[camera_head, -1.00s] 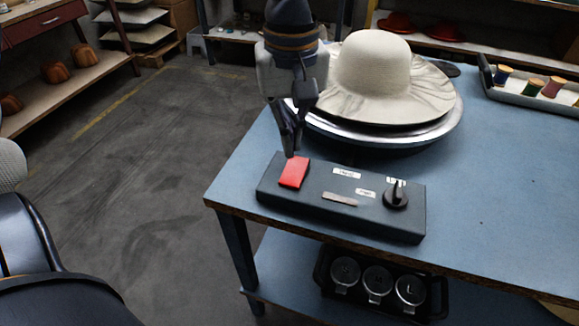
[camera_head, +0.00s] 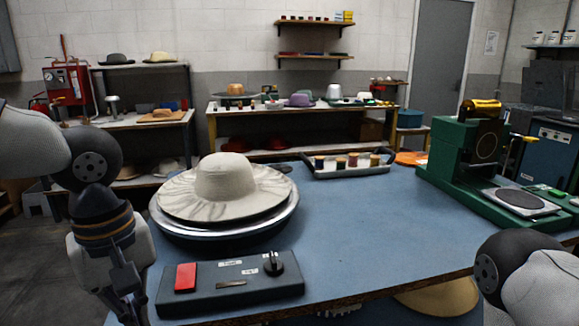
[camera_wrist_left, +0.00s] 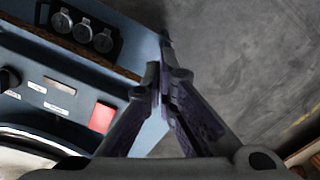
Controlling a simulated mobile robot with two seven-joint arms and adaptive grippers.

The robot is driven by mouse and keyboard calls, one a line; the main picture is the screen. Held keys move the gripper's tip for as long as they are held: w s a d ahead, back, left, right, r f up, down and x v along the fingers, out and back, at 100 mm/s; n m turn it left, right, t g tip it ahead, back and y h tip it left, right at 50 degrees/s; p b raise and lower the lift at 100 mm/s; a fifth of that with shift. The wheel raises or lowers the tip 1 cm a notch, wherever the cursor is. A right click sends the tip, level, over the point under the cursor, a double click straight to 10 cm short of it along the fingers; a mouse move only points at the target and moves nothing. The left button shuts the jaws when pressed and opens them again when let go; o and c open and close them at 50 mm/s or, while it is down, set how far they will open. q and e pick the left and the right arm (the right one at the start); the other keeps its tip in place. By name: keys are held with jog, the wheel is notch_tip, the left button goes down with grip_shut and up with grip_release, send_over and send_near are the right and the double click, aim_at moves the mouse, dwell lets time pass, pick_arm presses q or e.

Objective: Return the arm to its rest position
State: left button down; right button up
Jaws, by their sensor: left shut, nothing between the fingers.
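My left gripper (camera_head: 132,312) points down at the left edge of the blue table (camera_head: 360,225), left of the control box. In the left wrist view the two fingers of my left gripper (camera_wrist_left: 161,78) meet at the tips with nothing between them. They are apart from the red button (camera_wrist_left: 102,117), which is on the dark control box (camera_head: 232,288). The red button (camera_head: 186,277) and a black knob (camera_head: 273,264) also show in the head view. My right gripper is out of view; only part of my right arm shows at lower right.
A cream hat (camera_head: 225,180) sits on a round metal base behind the control box. A tray of thread spools (camera_head: 347,168) lies further back. A green press (camera_head: 465,165) stands at the right. Grey floor (camera_wrist_left: 235,50) is free beside the table's left edge.

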pick_arm(q)
jog(key=s+d+f+m+g+h, duration=0.2)
jog(key=s+d+f, duration=0.2)
jog(key=s+f, duration=0.5)
jog(key=s+d+f+m+g+h, duration=0.15)
jog(key=s+d+f, duration=0.25)
jog(key=f, duration=0.8)
jog(key=s+a+f+m+t+y, duration=0.2)
jog(key=s+a+f+m+y, duration=0.1)
jog(key=s+a+f, duration=0.6)
jog(key=s+m, duration=0.1)
jog(key=s, duration=0.2)
jog(key=shift+a+m+y, duration=0.35)
